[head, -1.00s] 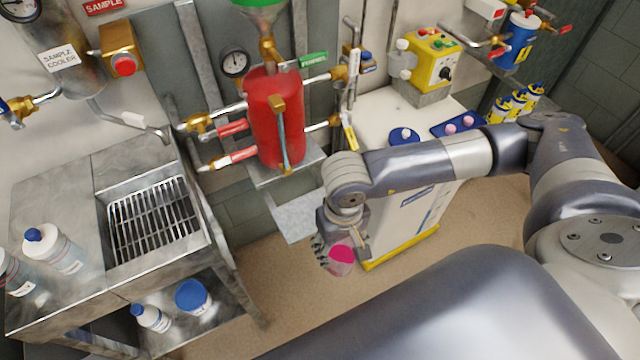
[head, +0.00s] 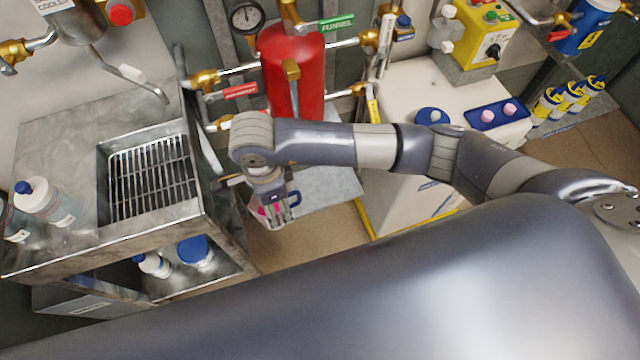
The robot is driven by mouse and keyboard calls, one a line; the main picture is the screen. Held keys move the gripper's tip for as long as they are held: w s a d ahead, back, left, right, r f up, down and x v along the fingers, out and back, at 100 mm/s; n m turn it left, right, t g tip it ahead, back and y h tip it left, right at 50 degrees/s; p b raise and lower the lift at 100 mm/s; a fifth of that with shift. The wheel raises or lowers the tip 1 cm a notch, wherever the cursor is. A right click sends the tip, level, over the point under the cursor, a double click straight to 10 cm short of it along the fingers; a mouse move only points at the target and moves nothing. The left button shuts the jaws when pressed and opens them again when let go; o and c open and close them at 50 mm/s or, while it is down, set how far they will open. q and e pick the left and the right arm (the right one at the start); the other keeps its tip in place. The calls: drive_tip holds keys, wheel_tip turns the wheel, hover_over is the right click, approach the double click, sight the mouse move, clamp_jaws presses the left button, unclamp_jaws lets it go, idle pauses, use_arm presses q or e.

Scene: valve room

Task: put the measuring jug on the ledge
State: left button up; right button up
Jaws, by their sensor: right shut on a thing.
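The measuring jug (head: 262,220) is a small clear vessel with pink contents and what looks like a blue handle. My right gripper (head: 274,207) points down and is shut on it, hiding much of it. A pale metal ledge (head: 330,188) sticks out low on the wall below the red vessel. The jug is at the ledge's left end in the picture; I cannot tell whether it touches the ledge or hangs above it. My left gripper is out of view.
A steel sink bench (head: 75,230) with a grate and white bottles stands left of the jug. The red vessel (head: 292,70) with valves and pipes is behind. A white cabinet (head: 415,90) stands to the right. The visible right part of the ledge is bare.

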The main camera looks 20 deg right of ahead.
drive_tip(key=shift+a+m, duration=0.3)
drive_tip(key=shift+a, duration=0.05)
drive_tip(key=shift+d, duration=0.1)
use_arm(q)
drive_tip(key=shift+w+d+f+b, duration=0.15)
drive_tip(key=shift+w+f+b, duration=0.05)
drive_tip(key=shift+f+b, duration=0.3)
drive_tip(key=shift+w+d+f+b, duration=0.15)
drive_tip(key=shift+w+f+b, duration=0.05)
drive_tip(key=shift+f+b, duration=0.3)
use_arm(e)
drive_tip(key=shift+w+d+f, duration=0.8)
drive_tip(key=shift+w+d, duration=0.4)
drive_tip(key=shift+d, duration=1.1)
drive_tip(key=shift+w+d+f, duration=0.85)
drive_tip(key=shift+w+d, duration=0.3)
drive_tip(key=shift+d, duration=1.15)
drive_tip(key=shift+w+d+f, duration=0.8)
drive_tip(key=shift+w+d, duration=0.4)
drive_tip(key=shift+d, duration=1.1)
drive_tip(key=shift+f, duration=0.2)
drive_tip(key=o, duration=1.2)
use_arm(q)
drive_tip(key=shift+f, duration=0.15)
